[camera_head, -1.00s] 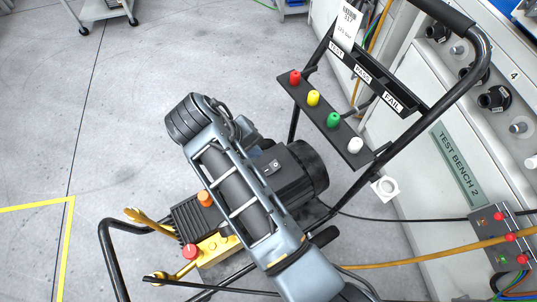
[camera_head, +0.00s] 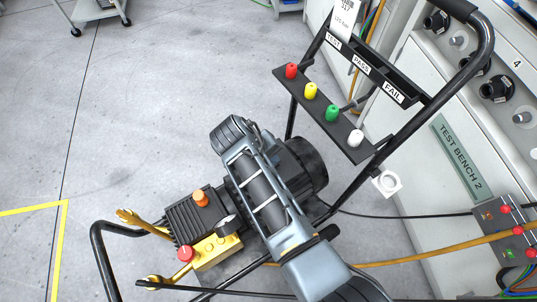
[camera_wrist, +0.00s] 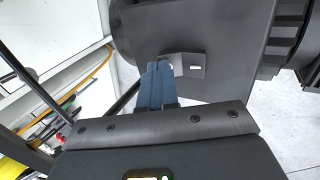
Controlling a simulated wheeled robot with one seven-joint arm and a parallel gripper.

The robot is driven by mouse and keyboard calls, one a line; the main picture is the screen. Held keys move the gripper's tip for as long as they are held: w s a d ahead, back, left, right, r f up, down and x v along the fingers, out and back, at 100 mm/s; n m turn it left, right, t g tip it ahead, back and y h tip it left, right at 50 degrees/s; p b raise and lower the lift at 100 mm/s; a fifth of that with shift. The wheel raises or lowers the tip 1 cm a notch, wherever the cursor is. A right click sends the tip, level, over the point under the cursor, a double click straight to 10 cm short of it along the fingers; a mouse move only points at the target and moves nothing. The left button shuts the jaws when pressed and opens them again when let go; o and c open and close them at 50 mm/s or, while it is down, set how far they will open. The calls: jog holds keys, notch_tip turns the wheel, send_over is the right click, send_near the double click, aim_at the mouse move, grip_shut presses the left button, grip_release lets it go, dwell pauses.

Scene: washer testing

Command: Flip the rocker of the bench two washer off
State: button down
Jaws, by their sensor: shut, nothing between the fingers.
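The bench two washer stands beside the panel marked TEST BENCH 2, with a black motor (camera_head: 307,165) and a brass pump (camera_head: 218,248) in the head view. My arm covers the rocker there. In the wrist view the rocker (camera_wrist: 190,72) is a small dark switch with white marks on the grey motor housing (camera_wrist: 225,30). My gripper (camera_wrist: 158,66) is shut and empty, its blue fingers together. The fingertips are at the rocker's left end and overlap it in the picture. I cannot tell whether they touch it, or which way it is tipped.
A black bar with red, yellow, green and white knobs (camera_head: 331,113) crosses the washer's tubular handle frame (camera_head: 400,135). The test bench (camera_head: 420,165) stands to the right with hoses and a control box (camera_head: 507,232). Open grey floor (camera_head: 140,110) lies to the left.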

dwell(0.3)
jog(key=shift+w+d+p, duration=0.1)
jog(key=shift+d+p, duration=0.15)
jog(key=shift+p, duration=0.05)
jog(key=shift+f+g+y, duration=0.3)
jog(key=shift+y, duration=0.1)
jog(key=shift+a, duration=0.15)
jog(key=shift+s+a+r+p, duration=0.15)
jog(key=shift+s+a+p, duration=0.25)
jog(key=shift+s+a, duration=0.1)
jog(key=shift+r+p, duration=0.5)
notch_tip(320, 180, up, 13)
jog(key=p, duration=0.4)
jog(key=shift+s+a+p, duration=0.2)
jog(key=shift+a+p, duration=0.1)
jog(key=shift+p, duration=0.05)
